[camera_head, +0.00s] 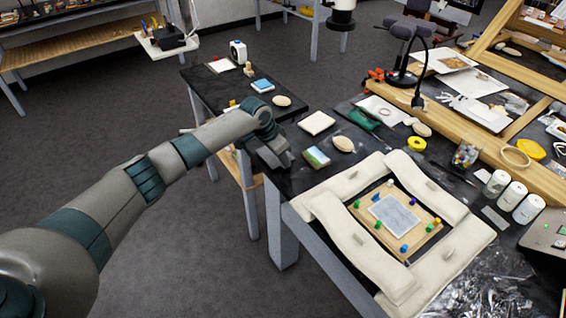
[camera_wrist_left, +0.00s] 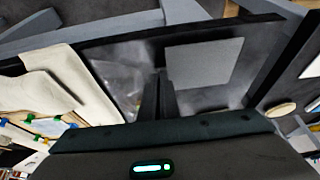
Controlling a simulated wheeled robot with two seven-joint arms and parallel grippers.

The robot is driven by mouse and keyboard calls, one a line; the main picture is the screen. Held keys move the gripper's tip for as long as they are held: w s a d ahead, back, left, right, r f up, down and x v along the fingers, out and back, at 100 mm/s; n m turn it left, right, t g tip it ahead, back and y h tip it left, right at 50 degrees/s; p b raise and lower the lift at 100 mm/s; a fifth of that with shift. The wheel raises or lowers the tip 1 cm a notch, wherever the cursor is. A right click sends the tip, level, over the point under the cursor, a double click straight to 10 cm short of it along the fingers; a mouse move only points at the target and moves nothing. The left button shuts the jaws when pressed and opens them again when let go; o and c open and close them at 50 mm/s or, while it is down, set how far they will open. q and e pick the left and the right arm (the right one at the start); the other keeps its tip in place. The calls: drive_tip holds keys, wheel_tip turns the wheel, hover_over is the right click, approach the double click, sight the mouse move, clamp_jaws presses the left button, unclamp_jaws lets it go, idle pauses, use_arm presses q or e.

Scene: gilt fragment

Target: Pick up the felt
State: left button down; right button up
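A flat grey square that looks like felt (camera_wrist_left: 203,62) lies on the black tabletop in the left wrist view. In the head view its place seems hidden behind my left gripper. My left gripper (camera_head: 283,160) is over the near left corner of the black table. In the left wrist view the left gripper's dark fingers (camera_wrist_left: 160,72) run close together, seem shut, and hold nothing visible. The grey square is to their right, apart from them. Another grey sheet (camera_head: 394,215) lies on a pinned wooden board. My right gripper is not in view.
Cream padded bolsters (camera_head: 350,255) frame the pinned board. A small picture block (camera_head: 316,157), a beige oval stone (camera_head: 343,144) and a cream pad (camera_head: 317,123) lie near the left gripper. A side table (camera_head: 225,88) stands behind. White jars (camera_head: 511,196) stand at the right.

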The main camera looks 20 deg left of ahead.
use_arm(q)
wheel_tip(320, 180, up, 2)
drive_tip(key=shift+r+b, duration=0.2)
drive_tip(key=shift+b, duration=0.45)
drive_tip(key=s+d+r+b, duration=0.2)
drive_tip(key=d+r, duration=0.5)
drive_tip(key=d, duration=0.4)
drive_tip(key=shift+d+r+b, duration=0.2)
drive_tip(key=shift+d+b, duration=0.05)
drive_tip(key=shift+b, duration=0.6)
drive_tip(key=shift+s, duration=0.1)
